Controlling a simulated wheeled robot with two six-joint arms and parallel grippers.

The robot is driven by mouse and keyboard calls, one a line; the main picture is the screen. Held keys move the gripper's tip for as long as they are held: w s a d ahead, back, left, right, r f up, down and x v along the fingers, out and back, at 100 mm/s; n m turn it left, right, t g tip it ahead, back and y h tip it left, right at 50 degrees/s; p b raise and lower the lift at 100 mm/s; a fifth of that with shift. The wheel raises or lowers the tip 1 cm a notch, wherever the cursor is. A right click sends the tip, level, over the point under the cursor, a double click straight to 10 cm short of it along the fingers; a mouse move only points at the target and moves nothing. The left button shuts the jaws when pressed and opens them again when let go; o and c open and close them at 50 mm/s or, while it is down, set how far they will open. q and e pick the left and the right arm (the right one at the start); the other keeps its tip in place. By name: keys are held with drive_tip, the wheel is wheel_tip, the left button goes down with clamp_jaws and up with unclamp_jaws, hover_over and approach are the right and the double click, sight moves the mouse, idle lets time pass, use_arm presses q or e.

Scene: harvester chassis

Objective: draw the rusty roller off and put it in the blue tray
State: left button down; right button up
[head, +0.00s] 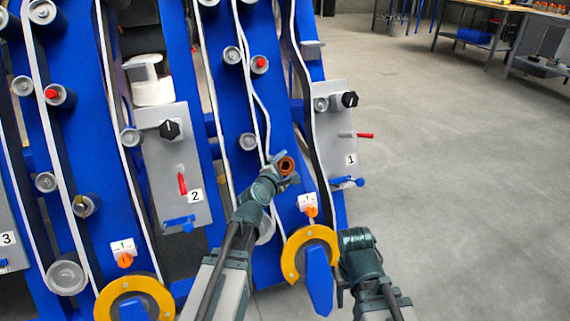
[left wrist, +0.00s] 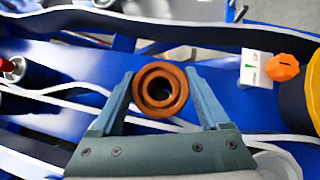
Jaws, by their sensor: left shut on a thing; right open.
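My left gripper (head: 283,168) is shut on the rusty roller (head: 286,159), in front of the blue panel on the belt side of unit 1. In the left wrist view the brown roller (left wrist: 178,92) sits between the two fingers (left wrist: 160,100), its round open end facing the camera. The bore looks dark; I cannot tell whether a pin is still inside it. My right gripper (head: 356,241) is open and empty, low by the yellow ring; its fingertips are hard to make out.
White belts and grey rollers (head: 249,141) run along the blue panels. A grey plate marked 1 (head: 337,130) with a black knob and red lever stands right of the roller. An orange knob (head: 311,211) and yellow ring (head: 293,256) are below. A blue box (head: 474,36) is under a far bench; the floor at right is clear.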

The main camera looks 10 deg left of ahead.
use_arm(q)
drive_tip(key=shift+s+d+r+p, duration=0.4)
drive_tip(key=shift+s+d+r, duration=0.05)
drive_tip(key=shift+s, duration=0.2)
drive_tip(key=shift+s+d+r+p, duration=0.4)
drive_tip(key=shift+s, duration=0.25)
